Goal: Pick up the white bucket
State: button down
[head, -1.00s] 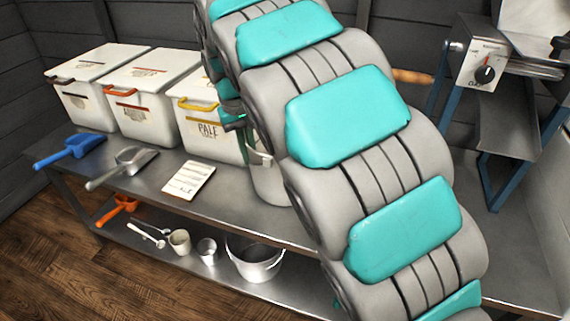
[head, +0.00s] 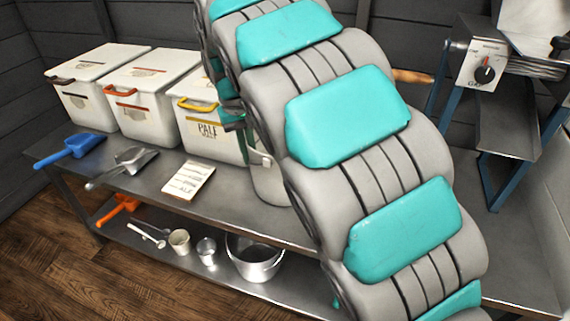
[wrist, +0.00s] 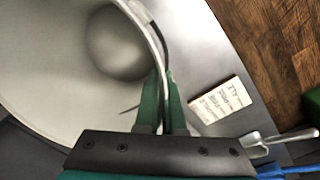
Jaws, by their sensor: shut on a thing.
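The white bucket (head: 268,184) stands on the steel table behind my arm in the head view, and my arm hides much of it. In the wrist view the bucket (wrist: 45,75) fills the left side, its open top and round inside showing. My gripper (wrist: 161,100) is shut on the bucket's wall at the rim, with one green finger inside and the other outside. In the head view my arm mostly covers the gripper. I cannot tell whether the bucket's base touches the table.
White lidded bins (head: 205,122) stand left of the bucket. A note card (head: 188,180), metal scoop (head: 125,165) and blue scoop (head: 70,150) lie on the table. A metal pot (head: 255,262) and small cups are on the lower shelf. A mill (head: 487,68) stands right.

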jog(key=shift+r, duration=0.1)
dwell(0.4)
jog(key=shift+r+b, duration=0.3)
jog(key=shift+r, duration=4.65)
